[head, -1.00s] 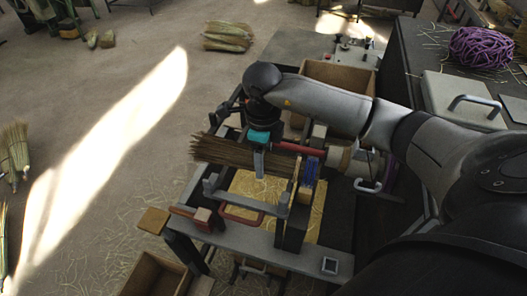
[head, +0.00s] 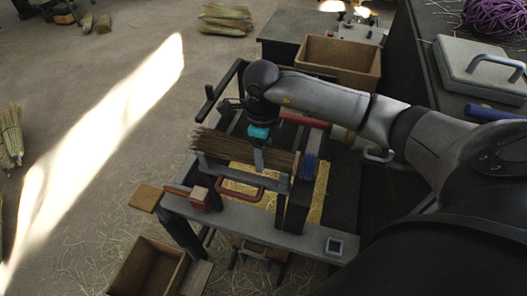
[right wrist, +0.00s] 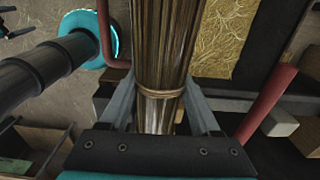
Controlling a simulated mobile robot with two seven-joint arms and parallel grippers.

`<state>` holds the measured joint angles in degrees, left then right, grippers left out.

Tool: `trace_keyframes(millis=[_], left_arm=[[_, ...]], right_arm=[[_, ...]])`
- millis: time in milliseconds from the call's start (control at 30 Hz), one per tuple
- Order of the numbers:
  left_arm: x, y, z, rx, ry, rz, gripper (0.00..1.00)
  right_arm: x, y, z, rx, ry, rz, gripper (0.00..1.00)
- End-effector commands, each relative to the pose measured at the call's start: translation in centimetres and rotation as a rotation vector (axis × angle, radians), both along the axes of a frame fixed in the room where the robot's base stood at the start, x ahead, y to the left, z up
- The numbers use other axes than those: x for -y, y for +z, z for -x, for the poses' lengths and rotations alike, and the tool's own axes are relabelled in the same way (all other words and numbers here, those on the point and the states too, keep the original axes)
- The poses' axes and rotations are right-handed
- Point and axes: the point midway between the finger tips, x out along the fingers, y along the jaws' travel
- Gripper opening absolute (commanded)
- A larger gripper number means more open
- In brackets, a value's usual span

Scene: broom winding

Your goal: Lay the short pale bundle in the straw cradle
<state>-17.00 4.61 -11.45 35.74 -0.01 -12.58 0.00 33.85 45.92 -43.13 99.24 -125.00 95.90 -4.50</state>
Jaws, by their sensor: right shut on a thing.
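My right gripper (head: 258,158) points down over the bench in the head view. It is shut on a short straw bundle (head: 226,146), brownish here, lying nearly level across the picture. In the right wrist view the fingers clasp both sides of the bundle (right wrist: 166,45) close to a tied band. The straw cradle (head: 222,170), a grey bracket with upturned ends, shows directly beneath and in front of the bundle. The bundle looks very low over it or between its ends; I cannot tell whether it touches. My left gripper is not in view.
A red handle (head: 240,196) and a blue-wrapped part (head: 309,168) stand close to the cradle. An empty-looking wooden box (head: 338,60) is behind, another box (head: 150,268) in front. Straw bundles (head: 226,18) lie on the floor, which has open room at left.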

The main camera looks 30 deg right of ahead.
Motion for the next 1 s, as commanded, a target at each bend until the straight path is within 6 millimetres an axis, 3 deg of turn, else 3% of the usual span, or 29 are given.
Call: trace_keyframes(millis=[467, 500, 800, 1000], left_arm=[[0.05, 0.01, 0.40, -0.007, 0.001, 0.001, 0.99], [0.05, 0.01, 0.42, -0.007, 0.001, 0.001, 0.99], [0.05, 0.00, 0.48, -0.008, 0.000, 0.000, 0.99], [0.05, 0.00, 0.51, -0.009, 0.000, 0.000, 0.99]], right_arm=[[0.03, 0.08, -0.03, 0.001, -0.001, 0.001, 0.07], [0.02, 0.08, -0.02, 0.001, -0.001, 0.001, 0.65], [0.01, 0.06, -0.01, 0.001, 0.000, 0.001, 0.99], [0.02, 0.04, 0.01, 0.000, 0.000, 0.000, 0.99]])
